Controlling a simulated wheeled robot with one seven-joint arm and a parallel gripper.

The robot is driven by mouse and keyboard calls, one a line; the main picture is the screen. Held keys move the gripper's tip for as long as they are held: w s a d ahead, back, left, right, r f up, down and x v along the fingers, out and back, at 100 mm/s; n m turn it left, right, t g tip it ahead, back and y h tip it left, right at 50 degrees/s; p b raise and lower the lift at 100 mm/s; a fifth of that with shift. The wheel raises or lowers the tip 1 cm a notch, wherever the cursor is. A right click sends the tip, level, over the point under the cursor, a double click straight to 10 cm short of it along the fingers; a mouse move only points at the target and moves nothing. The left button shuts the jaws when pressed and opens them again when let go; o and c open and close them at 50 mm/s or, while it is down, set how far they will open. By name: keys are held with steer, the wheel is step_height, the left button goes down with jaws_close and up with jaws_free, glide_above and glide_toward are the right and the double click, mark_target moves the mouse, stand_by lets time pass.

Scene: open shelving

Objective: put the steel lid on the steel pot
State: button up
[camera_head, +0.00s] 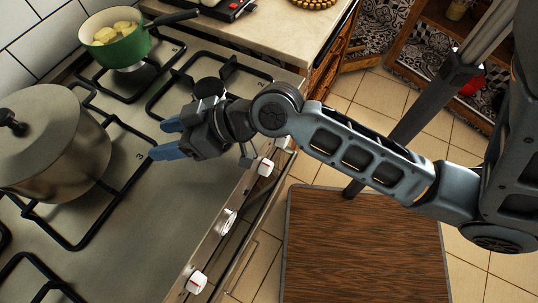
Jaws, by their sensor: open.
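The steel pot (78,168) stands on the stove at the left edge, partly cut off by the frame. The steel lid (55,118), with a black knob, lies over the pot's top and covers its opening. I cannot tell whether it is seated all the way round, as its left side is out of view. My gripper (163,138) is to the right of the pot, over the stove top. Its two blue fingers are apart, pointing toward the pot, with nothing between them. A gap shows between the fingers and the pot.
A green pot (122,50) with pale yellow pieces stands on a back burner, its dark handle pointing right. Black burner grates (72,240) cover the stove. Knobs (196,282) line its front edge. A pale counter (262,32) adjoins it. A wooden-topped surface (362,250) is at lower right.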

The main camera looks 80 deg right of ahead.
steer(key=s, duration=0.3)
steer(key=s+a+h, duration=0.1)
steer(key=s, duration=0.3)
steer(key=s+f+h, duration=0.1)
steer(key=s, duration=0.3)
steer(key=shift+a+f+m, duration=0.1)
steer(key=shift+a+m, duration=0.25)
steer(key=shift+m, duration=0.05)
steer(key=s+a+r+n+t, duration=0.1)
steer(key=s+a+r, duration=0.2)
steer(key=s, duration=0.6)
step_height(320, 180, up, 3)
steer(key=shift+s+f, duration=0.1)
steer(key=shift+s, duration=0.2)
steer(key=shift+a, duration=0.1)
